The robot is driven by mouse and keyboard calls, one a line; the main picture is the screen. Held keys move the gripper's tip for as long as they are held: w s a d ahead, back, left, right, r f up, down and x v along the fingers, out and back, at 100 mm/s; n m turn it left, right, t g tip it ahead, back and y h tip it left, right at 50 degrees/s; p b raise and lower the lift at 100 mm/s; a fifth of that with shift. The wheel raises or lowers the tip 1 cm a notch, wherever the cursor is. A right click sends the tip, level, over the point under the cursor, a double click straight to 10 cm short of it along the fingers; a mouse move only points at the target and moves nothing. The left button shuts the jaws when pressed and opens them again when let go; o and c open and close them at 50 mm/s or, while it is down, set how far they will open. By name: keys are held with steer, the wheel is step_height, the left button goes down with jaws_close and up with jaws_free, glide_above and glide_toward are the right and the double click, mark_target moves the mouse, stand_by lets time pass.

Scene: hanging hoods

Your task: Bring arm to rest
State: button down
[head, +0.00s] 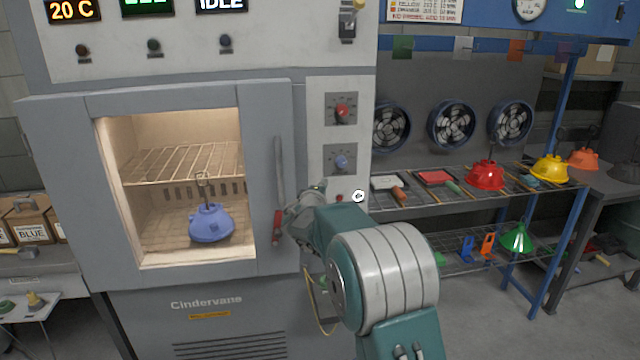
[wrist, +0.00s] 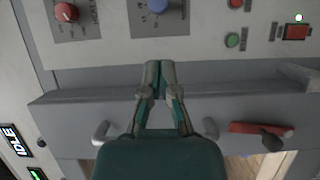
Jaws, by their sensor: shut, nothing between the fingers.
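My gripper (head: 305,205) is beside the grey oven's door handle (head: 279,165), in front of the door's right edge. In the wrist view my gripper (wrist: 159,66) has its fingertips together with nothing between them, over the gap between door and control panel. The oven door (head: 80,180) looks shut. Through its lit window a blue hood (head: 211,224) with a hook on top shows on the lower rack. The arm hides part of the oven front.
The control panel (head: 341,140) with a red and a blue knob is close to my gripper. To the right a rack shelf (head: 440,206) holds tools, a red hood (head: 485,176) and a yellow hood (head: 550,169). Blue fans are behind it. Floor shows at lower right.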

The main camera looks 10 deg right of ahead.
steer(key=s+d+r+m+g, duration=0.2)
steer(key=s+d+m+g, duration=0.15)
steer(key=s, duration=0.85)
steer(key=s+d+r+m+g, duration=0.25)
steer(key=s+m+g, duration=0.2)
steer(key=s, duration=0.75)
steer(key=s+a+f+m+y, duration=0.1)
steer(key=s+a+f+y, duration=0.1)
steer(key=s, duration=0.6)
steer(key=s+a+f+m+g+y, duration=0.1)
steer(key=s+a+f+y, duration=0.2)
steer(key=s+a, duration=0.3)
steer(key=s+a+f+m+g+y, duration=0.1)
steer(key=s+a+f+m+y, duration=0.1)
steer(key=s, duration=1)
steer(key=a+f+y, duration=0.1)
steer(key=a, duration=0.1)
steer(key=shift+a+f+y, duration=0.25)
steer(key=shift+a+y, duration=0.15)
steer(key=shift+a, duration=0.15)
